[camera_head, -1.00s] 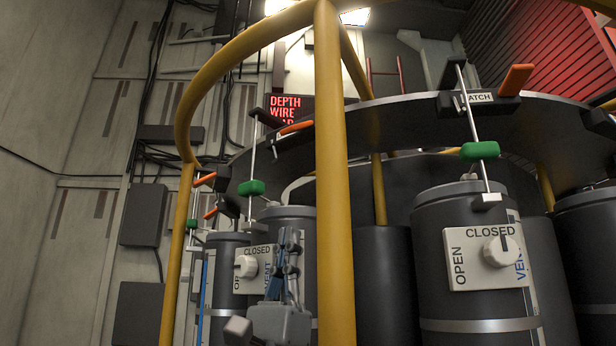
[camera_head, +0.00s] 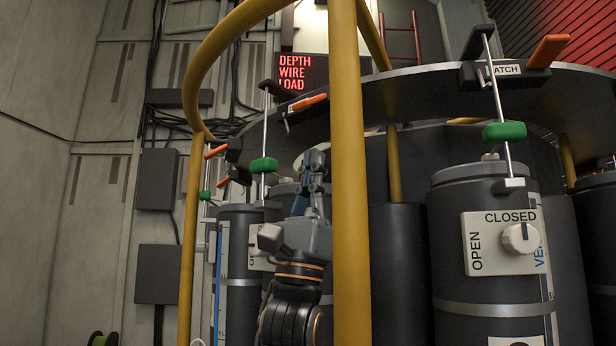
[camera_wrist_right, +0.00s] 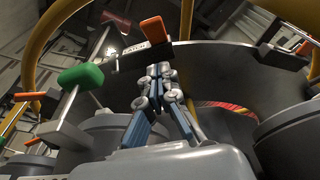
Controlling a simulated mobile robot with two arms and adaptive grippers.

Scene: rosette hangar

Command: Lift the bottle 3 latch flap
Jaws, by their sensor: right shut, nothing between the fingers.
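Several orange latch flaps sit along the dark ring. In the head view one flap (camera_head: 309,101) is left of the near yellow post, and a larger flap (camera_head: 549,50) rises beside a latch label at right. No bottle number is readable, so I cannot tell which is bottle 3. My right gripper (camera_head: 314,160) is shut and empty, pointing up in front of the bottle left of the post, below the middle flap. In the right wrist view the gripper (camera_wrist_right: 158,72) points towards an orange flap (camera_wrist_right: 155,31) on a labelled latch block, apparently with a gap between. My left gripper is not in view.
A yellow post (camera_head: 348,180) stands right of my right gripper. Green grips (camera_head: 263,165) hang on thin rods beside the latches. A dark bottle (camera_head: 490,250) with a white valve knob (camera_head: 521,238) stands at right. A lit red sign (camera_head: 303,72) hangs behind.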

